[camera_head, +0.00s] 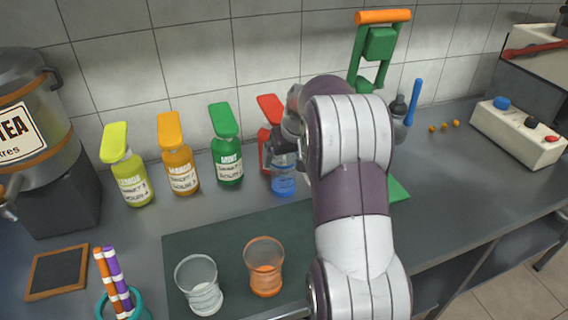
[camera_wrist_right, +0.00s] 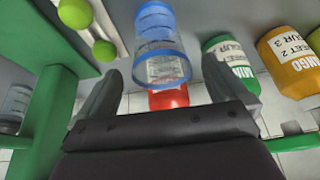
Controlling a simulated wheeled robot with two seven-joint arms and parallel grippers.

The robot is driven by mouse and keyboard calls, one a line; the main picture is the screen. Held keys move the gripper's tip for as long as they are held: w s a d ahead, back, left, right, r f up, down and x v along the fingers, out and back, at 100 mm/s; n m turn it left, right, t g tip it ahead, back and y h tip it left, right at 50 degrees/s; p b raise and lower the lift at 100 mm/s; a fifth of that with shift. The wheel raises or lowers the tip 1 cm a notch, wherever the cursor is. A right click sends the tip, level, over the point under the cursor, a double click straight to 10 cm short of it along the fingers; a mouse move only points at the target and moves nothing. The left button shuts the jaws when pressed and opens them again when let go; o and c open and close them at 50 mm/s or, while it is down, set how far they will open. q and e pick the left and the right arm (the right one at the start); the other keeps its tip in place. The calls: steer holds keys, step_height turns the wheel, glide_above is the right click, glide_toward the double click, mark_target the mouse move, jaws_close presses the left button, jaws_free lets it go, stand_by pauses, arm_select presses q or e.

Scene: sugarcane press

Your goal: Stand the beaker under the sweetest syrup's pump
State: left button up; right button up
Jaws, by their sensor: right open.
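A clear beaker with a blue base (camera_head: 283,183) stands upright in front of the red pump bottle (camera_head: 268,108). My right gripper (camera_head: 283,155) is at it, partly hidden by my arm. In the right wrist view the beaker (camera_wrist_right: 160,45) lies between the two open fingers; contact cannot be told. Along the wall stand pump bottles: yellow-green (camera_head: 131,180), orange (camera_head: 180,170) and green (camera_head: 228,160). The orange one's label reads sweet 2, sour 3 in the wrist view (camera_wrist_right: 295,60); the other ratings are unclear. My left gripper is out of view.
A dark green mat (camera_head: 225,245) holds a clear cup (camera_head: 200,287) and an orange-based cup (camera_head: 264,268). A tea urn (camera_head: 35,130) stands left, a green press (camera_head: 378,50) behind my arm.

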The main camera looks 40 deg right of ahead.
steer(key=v, duration=0.5)
steer(key=shift+s+r, duration=0.15)
steer(key=shift+r, duration=0.15)
